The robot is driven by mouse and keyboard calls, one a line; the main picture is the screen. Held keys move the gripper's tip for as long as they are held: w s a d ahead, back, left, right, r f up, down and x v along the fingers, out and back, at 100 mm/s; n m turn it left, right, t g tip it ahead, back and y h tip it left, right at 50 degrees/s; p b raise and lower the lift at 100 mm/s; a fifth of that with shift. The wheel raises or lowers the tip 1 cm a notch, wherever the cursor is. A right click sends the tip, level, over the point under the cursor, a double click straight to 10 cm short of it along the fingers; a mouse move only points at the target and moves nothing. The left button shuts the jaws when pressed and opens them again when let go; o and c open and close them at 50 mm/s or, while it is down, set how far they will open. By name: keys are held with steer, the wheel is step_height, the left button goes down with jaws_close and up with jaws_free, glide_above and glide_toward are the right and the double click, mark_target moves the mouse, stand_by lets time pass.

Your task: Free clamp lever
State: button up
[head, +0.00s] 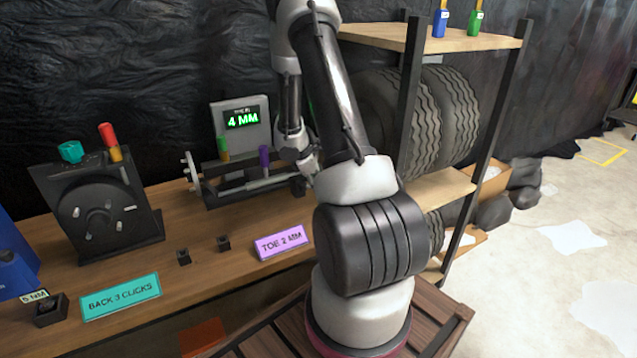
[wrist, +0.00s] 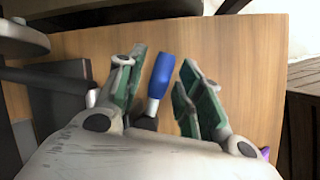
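In the wrist view, a blue handle (wrist: 161,74) on a pale shaft lies between the two green-padded fingers of my gripper (wrist: 164,62). It looks like the clamp lever, but no label confirms this. The fingers are spread, with a narrow gap on each side of the handle. The fixture carries a green-topped post (head: 223,147), a purple post (head: 264,158) and a display (head: 242,119) reading 4 MM.
On the bench (head: 170,245) stand a dark dial stand (head: 100,210) with teal and red knobs, a purple TOE 2 MM sign (head: 283,242) and a teal BACK 3 CLICKS sign (head: 121,297). A tyre rack (head: 490,130) stands right. Open floor (head: 560,290) lies beyond.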

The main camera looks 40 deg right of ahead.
steer(key=v, duration=1.2)
stand_by(0.4)
steer(key=s+a+m+g, duration=0.1)
steer(key=s+m+g, duration=0.1)
steer(key=s+m, duration=0.35)
steer(key=s+a+r+m+t+y, duration=0.2)
steer(key=s+a+r+m+t, duration=0.1)
steer(key=s+a+r, duration=0.5)
steer(key=s+a+r+m+t+y, duration=0.3)
steer(key=s+a+r, duration=0.6)
steer(key=s+r, duration=0.3)
steer(key=shift+r+t, duration=0.5)
steer(key=shift+r, duration=0.35)
